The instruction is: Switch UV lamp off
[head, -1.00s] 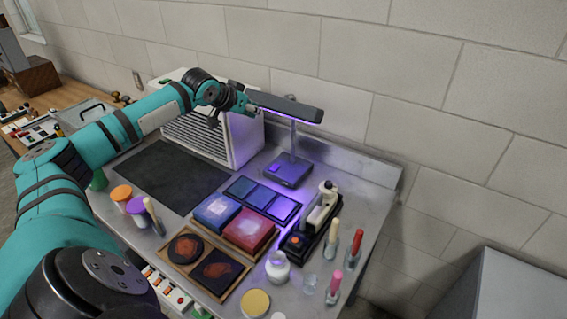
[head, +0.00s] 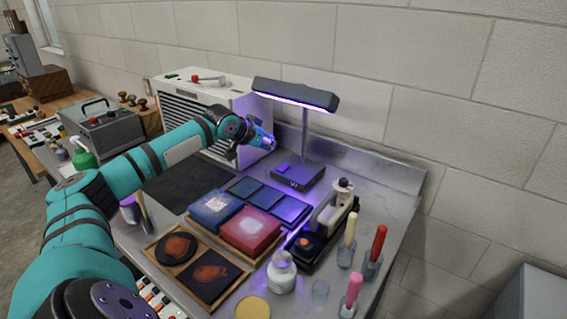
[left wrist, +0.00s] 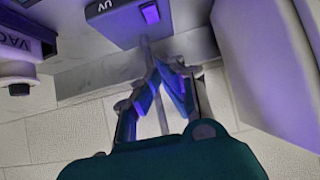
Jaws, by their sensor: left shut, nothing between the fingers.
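The UV lamp (head: 298,98) stands at the back of the metal bench, its bar lit violet underneath. A thin post joins the bar to a dark base (head: 302,180). In the left wrist view the base (left wrist: 118,26) carries the label UV and a violet rocker switch (left wrist: 150,13). My left gripper (head: 270,143) is left of the post, below the bar and above the base. In the left wrist view its fingers (left wrist: 156,62) are shut and empty, pointing towards the base near the switch; I cannot tell whether they touch it. My right gripper is not in view.
A white louvred unit (head: 205,92) stands behind my left arm. In front of the lamp are dark pads (head: 262,196), a red box (head: 250,230), a blue box (head: 216,207) and a black-based stamping device (head: 325,225). A white bottle (head: 281,272) and upright handled tools stand at front right.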

